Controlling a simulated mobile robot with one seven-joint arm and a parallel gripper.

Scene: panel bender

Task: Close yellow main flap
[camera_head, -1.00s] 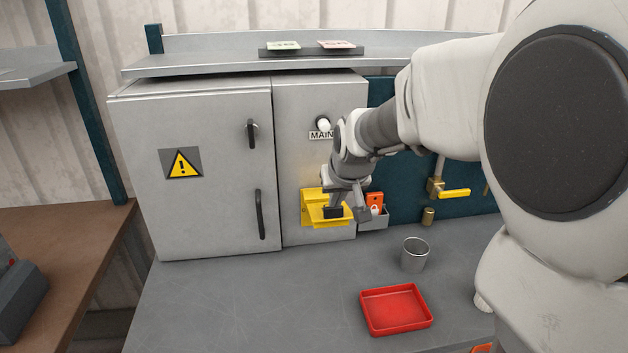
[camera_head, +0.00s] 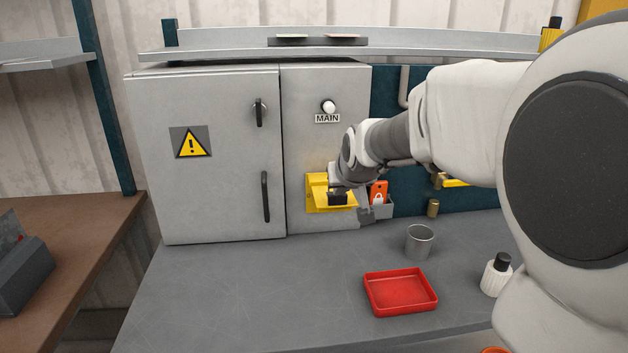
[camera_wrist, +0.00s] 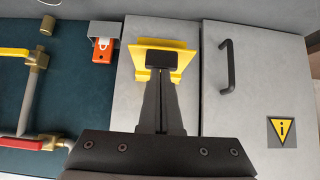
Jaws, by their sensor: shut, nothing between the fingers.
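The yellow main flap (camera_head: 345,208) is on the narrow grey cabinet panel, under the white knob (camera_head: 328,106) and the MAIN label (camera_head: 327,118). It stands open, its plate jutting out from its yellow backing (camera_head: 316,187). My gripper (camera_head: 338,199) is shut and empty, with its black fingertips right at the flap and covering part of it. In the wrist view the closed fingertips (camera_wrist: 161,61) overlap the yellow flap (camera_wrist: 181,62). Whether they touch it I cannot tell.
A metal cup (camera_head: 419,240), a red tray (camera_head: 400,290) and a white bottle (camera_head: 495,276) stand on the bench. The bench's left part is clear.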

